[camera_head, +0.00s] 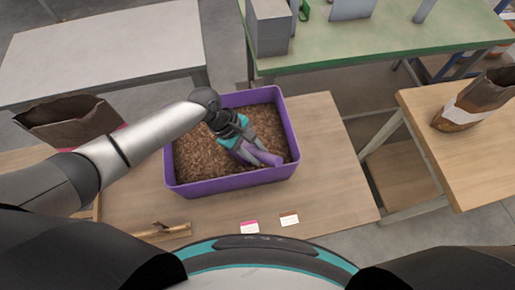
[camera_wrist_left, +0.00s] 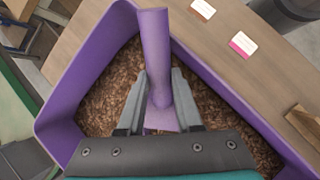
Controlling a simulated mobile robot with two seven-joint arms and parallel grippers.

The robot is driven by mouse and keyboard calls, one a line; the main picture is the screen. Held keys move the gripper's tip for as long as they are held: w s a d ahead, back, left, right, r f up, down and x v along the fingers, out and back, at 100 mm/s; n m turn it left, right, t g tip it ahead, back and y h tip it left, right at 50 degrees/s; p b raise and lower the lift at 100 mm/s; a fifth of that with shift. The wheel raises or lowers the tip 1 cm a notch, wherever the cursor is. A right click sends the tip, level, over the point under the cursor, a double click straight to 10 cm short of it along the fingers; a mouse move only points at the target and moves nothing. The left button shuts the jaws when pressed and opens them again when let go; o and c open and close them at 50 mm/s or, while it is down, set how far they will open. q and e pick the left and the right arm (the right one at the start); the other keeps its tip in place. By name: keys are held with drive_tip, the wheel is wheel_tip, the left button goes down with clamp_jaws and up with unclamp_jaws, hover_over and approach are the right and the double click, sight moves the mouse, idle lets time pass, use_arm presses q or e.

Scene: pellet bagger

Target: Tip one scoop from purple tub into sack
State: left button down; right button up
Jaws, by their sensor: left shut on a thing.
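The purple tub (camera_head: 177,180) stands on the wooden table and holds brown pellets. My left gripper (camera_head: 256,153) reaches into the tub over the pellets. It is shut on a purple scoop (camera_head: 266,158). In the left wrist view the scoop (camera_wrist_left: 155,45) stands out between the two fingers (camera_wrist_left: 160,88), and its lower part is at the pellets, partly hidden by the gripper. An open brown paper sack (camera_head: 70,115) stands at the left, behind my left arm. My right gripper is not in view.
Two small labels, one pink (camera_head: 250,227) and one brown (camera_head: 289,220), lie in front of the tub. A wooden piece (camera_head: 165,232) lies at front left. Another filled sack (camera_head: 475,100) is on the right table. The table right of the tub is clear.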

use_arm(q)
drive_tip(key=shift+y, duration=0.4)
drive_tip(key=w+a+b, duration=0.1)
drive_tip(key=a, duration=0.1)
drive_tip(key=w+a+b, duration=0.1)
drive_tip(key=a+b, duration=0.1)
drive_tip(key=w+a+f+b, duration=0.1)
drive_tip(key=w+a, duration=0.1)
drive_tip(key=shift+f, duration=0.1)
drive_tip(key=s+d+r+t+y+p, duration=0.1)
drive_tip(key=s+d+r+y+p, duration=0.1)
drive_tip(key=r+p, duration=0.6)
wheel_tip(320, 180, up, 5)
drive_tip(key=shift+d+r+t+p, duration=0.1)
drive_tip(key=shift+d+t+p, duration=0.25)
drive_tip(key=shift+d, duration=0.3)
